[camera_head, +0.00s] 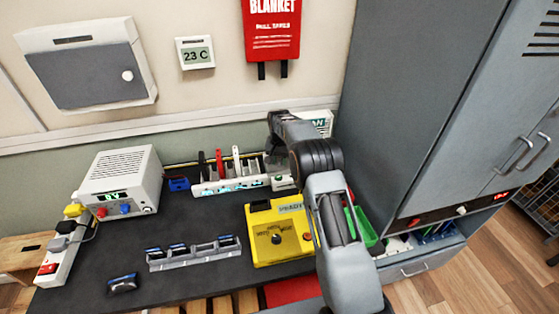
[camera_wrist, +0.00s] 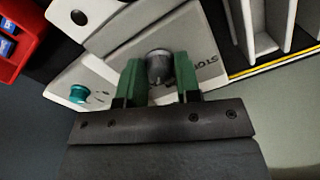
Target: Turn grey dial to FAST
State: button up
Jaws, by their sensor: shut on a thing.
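The grey dial (camera_wrist: 159,66) sits on a white panel (camera_wrist: 120,57) in the wrist view. My gripper (camera_wrist: 158,80) has its two green fingers on either side of the dial, shut on it. Part of a dark label starting "STO" (camera_wrist: 205,66) shows right of the dial. No FAST marking can be read, and the dial's pointer cannot be made out. A teal knob or button (camera_wrist: 79,93) is on the same panel to the left. In the head view my arm hides the dial and most of the white device (camera_head: 284,183) at the back of the bench.
A white slotted rack (camera_head: 230,186) stands left of the device. A yellow box with a dial (camera_head: 262,250) is in front, near my arm. A green bin (camera_head: 361,226) and a tall grey cabinet (camera_head: 420,100) are to the right.

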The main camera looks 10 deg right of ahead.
dwell(0.3)
jog(key=o, duration=0.9)
jog(key=shift+r, duration=0.1)
notch_tip(320, 180, up, 14)
dwell(0.4)
jog(key=n, duration=0.2)
send_over(280, 162)
jog(key=s, duration=0.3)
notch_tip(280, 162, down, 5)
jog(key=s+r+n+t, duration=0.1)
jog(key=s+r+t, duration=0.1)
jog(key=s, duration=1.4)
jog(key=s+r+n+t, duration=0.1)
jog(key=s+r, duration=0.4)
jog(key=s, duration=1.1)
jog(key=shift+a+n+t, duration=0.15)
jog(key=shift+n+t, duration=0.25)
